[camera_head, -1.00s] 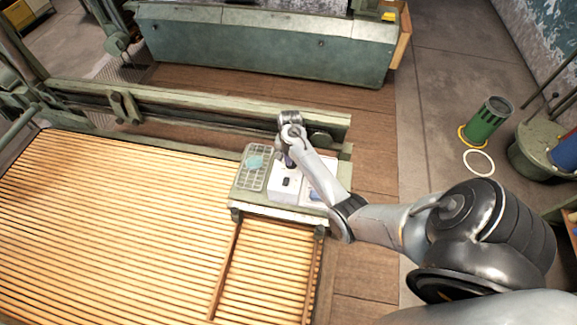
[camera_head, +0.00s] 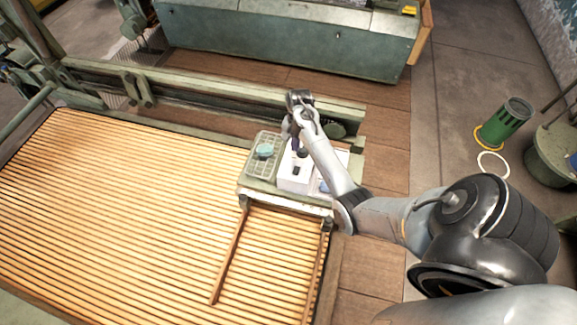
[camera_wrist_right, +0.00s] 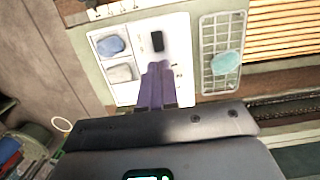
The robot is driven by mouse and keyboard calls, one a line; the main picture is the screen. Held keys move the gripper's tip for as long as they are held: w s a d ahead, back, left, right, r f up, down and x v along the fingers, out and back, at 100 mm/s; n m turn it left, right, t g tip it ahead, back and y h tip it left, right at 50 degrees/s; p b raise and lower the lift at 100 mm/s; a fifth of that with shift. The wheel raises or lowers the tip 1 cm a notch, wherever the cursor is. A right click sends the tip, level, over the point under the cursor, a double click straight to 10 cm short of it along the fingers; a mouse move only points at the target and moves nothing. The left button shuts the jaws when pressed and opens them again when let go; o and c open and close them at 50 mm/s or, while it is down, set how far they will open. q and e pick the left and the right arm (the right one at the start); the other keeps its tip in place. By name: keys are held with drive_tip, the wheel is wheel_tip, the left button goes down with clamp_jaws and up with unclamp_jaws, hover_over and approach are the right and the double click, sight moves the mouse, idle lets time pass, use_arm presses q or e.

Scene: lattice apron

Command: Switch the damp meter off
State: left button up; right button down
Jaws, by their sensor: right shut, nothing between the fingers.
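The damp meter is a white box (camera_head: 291,184) on a pale green shelf at the end of the slatted bed. It also shows as a white panel (camera_wrist_right: 181,48) in the right wrist view. A black switch (camera_wrist_right: 157,41) sits on its top face. My right gripper (camera_head: 297,146) is shut and empty, over the back part of the box. Its purple fingertips (camera_wrist_right: 158,68) show over the panel, a little to one side of the switch. I cannot tell whether they touch the box. Which way the switch is tipped is unclear. My left gripper is not in view.
A wire rack (camera_head: 260,168) with a turquoise piece (camera_head: 265,150) lies left of the box. A white tray (camera_wrist_right: 96,42) with a blue and a pale lump lies on its other side. The slatted bed (camera_head: 110,200) fills the left. A green canister (camera_head: 505,124) stands at right.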

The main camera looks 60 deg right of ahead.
sight(293, 173)
drive_tip(key=shift+w+a, duration=0.1)
drive_tip(key=shift+a, duration=0.05)
drive_tip(key=f, duration=0.4)
drive_tip(key=a+f, duration=0.1)
drive_tip(key=f, duration=0.3)
drive_tip(key=f+b, duration=0.1)
drive_tip(key=f, duration=0.3)
drive_tip(key=shift+s+a+f, duration=0.25)
drive_tip(key=shift+s+a, duration=0.05)
drive_tip(key=shift+a, duration=0.05)
drive_tip(key=shift+f, duration=0.65)
